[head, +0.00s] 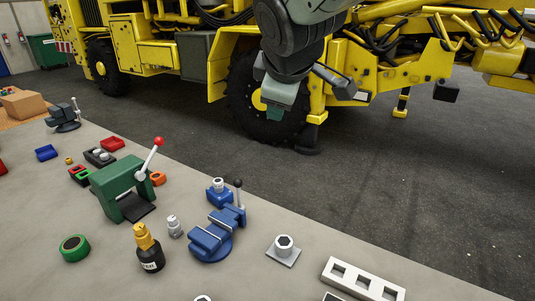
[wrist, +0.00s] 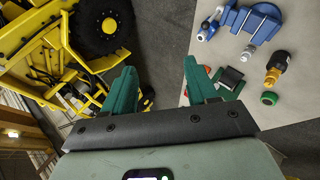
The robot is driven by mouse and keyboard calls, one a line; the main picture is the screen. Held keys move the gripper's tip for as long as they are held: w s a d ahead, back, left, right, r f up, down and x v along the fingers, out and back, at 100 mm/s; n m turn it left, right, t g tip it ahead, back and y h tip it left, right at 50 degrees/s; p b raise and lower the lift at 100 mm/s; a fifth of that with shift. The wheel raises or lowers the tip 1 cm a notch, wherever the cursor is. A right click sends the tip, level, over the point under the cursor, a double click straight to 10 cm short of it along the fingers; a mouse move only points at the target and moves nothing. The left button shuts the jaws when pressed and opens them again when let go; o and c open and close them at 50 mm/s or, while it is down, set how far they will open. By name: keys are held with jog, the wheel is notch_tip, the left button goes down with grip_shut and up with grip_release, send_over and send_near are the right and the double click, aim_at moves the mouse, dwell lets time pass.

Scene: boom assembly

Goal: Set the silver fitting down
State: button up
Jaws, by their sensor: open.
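Several silver fittings show on the bench in the head view. One silver fitting (head: 174,226) stands on the bench left of the blue vise (head: 214,238). Another (head: 284,244) stands on a square grey plate (head: 293,257), and a third (head: 218,185) sits on a small blue block. Part of a further silver piece (head: 203,298) is cut off at the bottom edge. A silver fitting (wrist: 248,52) beside the blue vise also shows in the wrist view. My gripper (head: 318,103) is up beyond the bench edge, apart from every fitting. Its teal fingers (wrist: 159,66) are spread with nothing between them.
A green press (head: 120,187) with a red-knobbed lever stands left of the vise, near a dark bottle (head: 149,252) with a yellow top. A white holed bar (head: 362,280) lies at front right. The yellow machine (head: 385,60) stands behind, across open floor.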

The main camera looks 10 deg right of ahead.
jog(key=s+a+f+m+g, duration=0.1)
jog(key=s+m, duration=0.5)
jog(key=s, duration=0.4)
jog(key=s+a+f+m+g+y, duration=0.1)
jog(key=s+m, duration=0.4)
jog(key=s, duration=0.5)
jog(key=shift+s+a+f+m+g+y, duration=0.35)
jog(key=shift+a+f+g, duration=0.2)
jog(key=shift+g, duration=0.25)
